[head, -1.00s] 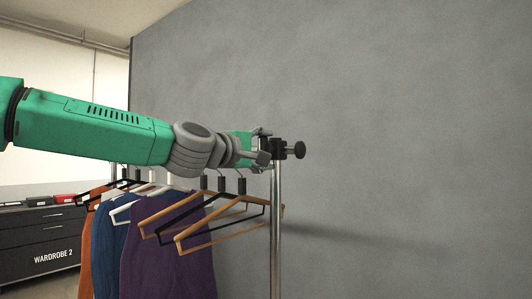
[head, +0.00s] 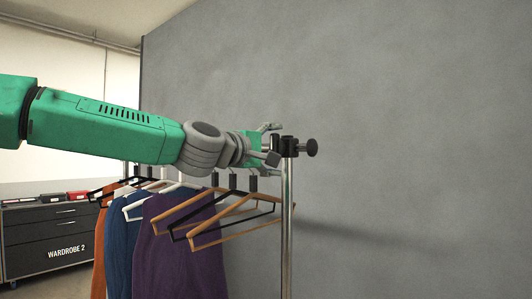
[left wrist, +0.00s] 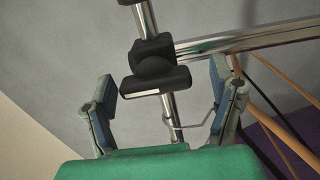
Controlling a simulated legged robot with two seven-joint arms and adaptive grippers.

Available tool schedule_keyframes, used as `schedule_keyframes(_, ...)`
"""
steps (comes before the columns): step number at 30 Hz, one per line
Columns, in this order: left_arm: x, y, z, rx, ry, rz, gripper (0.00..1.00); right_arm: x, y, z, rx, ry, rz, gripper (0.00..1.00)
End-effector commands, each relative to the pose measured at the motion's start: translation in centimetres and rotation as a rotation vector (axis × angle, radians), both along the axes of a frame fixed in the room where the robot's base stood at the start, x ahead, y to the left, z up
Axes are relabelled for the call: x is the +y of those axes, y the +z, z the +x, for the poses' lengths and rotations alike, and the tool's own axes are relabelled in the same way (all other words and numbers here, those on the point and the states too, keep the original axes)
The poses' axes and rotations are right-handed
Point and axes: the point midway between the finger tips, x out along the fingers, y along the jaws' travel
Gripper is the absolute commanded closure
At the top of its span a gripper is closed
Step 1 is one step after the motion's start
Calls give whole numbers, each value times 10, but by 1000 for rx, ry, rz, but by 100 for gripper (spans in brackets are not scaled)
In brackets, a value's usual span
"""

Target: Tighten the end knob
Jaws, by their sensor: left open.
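The garment rack's chrome post (head: 288,225) has a black clamp (head: 289,147) at its top. A round black knob (head: 312,147) sticks out on the clamp's right side. My left gripper (head: 271,143) is open just left of the clamp, one finger above and one below its level. In the left wrist view, a dark knob-like piece (left wrist: 157,79) on the clamp (left wrist: 152,49) faces my left gripper (left wrist: 163,98). It lies between and beyond the spread fingers, and I see no contact. I cannot tell whether it is the same knob. My right gripper is out of view.
Wooden and black hangers (head: 220,222) with a purple garment (head: 180,250) and others hang from the rail under my left arm. A dark drawer cabinet (head: 45,240) marked "WARDROBE 2" stands at the left. A grey wall (head: 420,130) is behind; the space right of the post is clear.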

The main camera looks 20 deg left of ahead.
Motion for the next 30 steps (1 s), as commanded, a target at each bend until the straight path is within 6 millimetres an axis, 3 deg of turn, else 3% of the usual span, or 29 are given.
schedule_keyframes(16,36,-1,-93,1,-1,-2,22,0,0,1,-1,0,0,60)
schedule_keyframes(22,41,-2,-108,3,0,0,22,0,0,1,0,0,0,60)
schedule_keyframes(30,41,-2,-109,4,-1,1,22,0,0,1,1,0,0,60)
